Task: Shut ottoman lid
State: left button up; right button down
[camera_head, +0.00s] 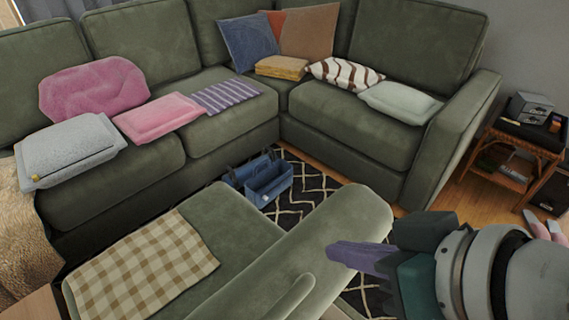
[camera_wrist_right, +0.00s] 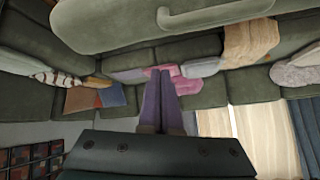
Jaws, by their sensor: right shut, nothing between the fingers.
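The ottoman lid (camera_head: 345,235) is a thick green padded slab in the lower middle of the head view. It stands raised and tilted, with a rounded bar (camera_head: 292,299) along its near side. In the right wrist view the lid (camera_wrist_right: 100,30) fills the top, with the pale bar (camera_wrist_right: 215,12) across it. My right gripper (camera_head: 335,253) is shut and empty, its purple fingers close beside the lid's right end; touching or apart, I cannot tell. The fingers also show in the right wrist view (camera_wrist_right: 160,90). The ottoman's inside is hidden. My left gripper is out of view.
A green cushion surface (camera_head: 225,215) with a checkered cloth (camera_head: 145,262) lies left of the lid. A blue caddy (camera_head: 268,180) stands on the patterned rug (camera_head: 308,185). A green sectional (camera_head: 225,105) with pillows runs behind. A wicker side table (camera_head: 515,160) stands right.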

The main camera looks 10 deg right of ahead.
jog(key=w, duration=0.1)
jog(key=b, duration=0.3)
send_over(311, 266)
jog(key=a, duration=0.2)
jog(key=f, duration=0.7)
jog(key=shift+w+f, duration=0.2)
jog(key=shift+w, duration=0.15)
jog(key=s, duration=0.2)
jog(key=shift+s+d+f+p, duration=0.3)
jog(key=shift+d+f+p, duration=0.05)
jog(key=shift+f+p, duration=0.05)
jog(key=shift+s+d+f, duration=0.1)
jog(key=shift+s+f, duration=0.1)
jog(key=shift+s, duration=0.25)
